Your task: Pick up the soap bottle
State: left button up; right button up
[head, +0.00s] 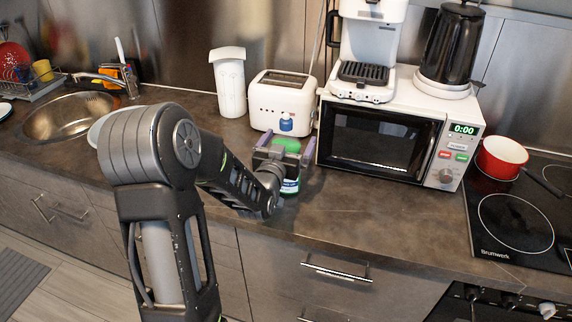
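The soap bottle (287,145) stands upright on the countertop in front of the toaster. It has a green body, a blue cap and a label low down. My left gripper (285,143) is at the bottle, with one finger on each side of its green body. The fingers look spread wider than the bottle, and contact is not visible. The gripper and wrist hide part of the bottle's middle. My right gripper is not in view.
A white toaster (279,101) stands just behind the bottle, and a microwave (379,142) stands close on its right. A white canister (229,83) is at the back left. The sink (70,115) is far left; a red pot (501,157) sits on the stove. The front right counter is clear.

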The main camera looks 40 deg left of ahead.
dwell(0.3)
pick_arm(q)
jog(key=c, duration=2.2)
jog(key=shift+o, duration=0.2)
jog(key=shift+r, duration=0.2)
notch_tip(320, 180, up, 10)
jog(key=shift+b, duration=0.45)
jog(key=shift+a+f, duration=0.1)
jog(key=shift+f, duration=0.1)
